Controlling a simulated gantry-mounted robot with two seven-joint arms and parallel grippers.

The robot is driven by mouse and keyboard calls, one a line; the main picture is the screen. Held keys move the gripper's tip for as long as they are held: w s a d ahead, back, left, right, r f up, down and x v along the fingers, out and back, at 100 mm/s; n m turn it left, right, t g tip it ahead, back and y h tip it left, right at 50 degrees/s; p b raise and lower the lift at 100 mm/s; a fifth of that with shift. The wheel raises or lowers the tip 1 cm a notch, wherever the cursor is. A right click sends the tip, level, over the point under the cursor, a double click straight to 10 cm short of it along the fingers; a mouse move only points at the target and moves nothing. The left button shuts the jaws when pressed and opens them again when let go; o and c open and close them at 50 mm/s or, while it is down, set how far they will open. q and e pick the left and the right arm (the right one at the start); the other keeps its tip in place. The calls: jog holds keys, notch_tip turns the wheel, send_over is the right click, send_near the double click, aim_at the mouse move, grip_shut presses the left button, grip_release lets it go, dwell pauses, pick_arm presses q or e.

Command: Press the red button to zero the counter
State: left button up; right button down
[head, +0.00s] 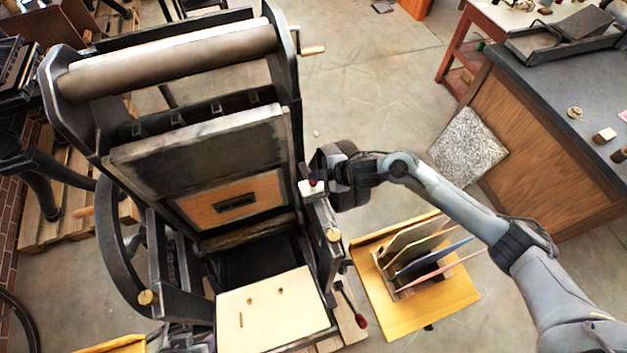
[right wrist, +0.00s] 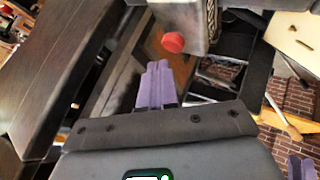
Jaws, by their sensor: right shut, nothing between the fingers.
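The red button (right wrist: 173,42) is a round knob on the end of a small metal box, the counter (right wrist: 192,22), in the right wrist view. In the head view the pale counter box (head: 311,190) sits on the right side frame of the press. In the head view my right gripper (head: 313,178) is over the counter and hides the button. My left gripper is not in view.
The large black hand press (head: 200,150) with its roller (head: 170,60) fills the left. A yellow stand (head: 447,295) with upright boards is below my right arm. A wooden bench (head: 545,140) stands at right, with a speckled slab (head: 467,145) leaning on it. Open floor lies between.

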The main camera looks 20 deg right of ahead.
jog(key=shift+f, duration=0.15)
jog(key=shift+f, duration=0.3)
jog(key=shift+f+b, duration=0.3)
jog(key=shift+b, duration=0.1)
dwell(0.6)
jog(key=shift+f, duration=0.3)
jog(key=shift+r, duration=0.15)
dwell(0.4)
jog(key=shift+r+p, duration=0.65)
jog(key=shift+r, duration=0.2)
jog(key=shift+r, duration=0.1)
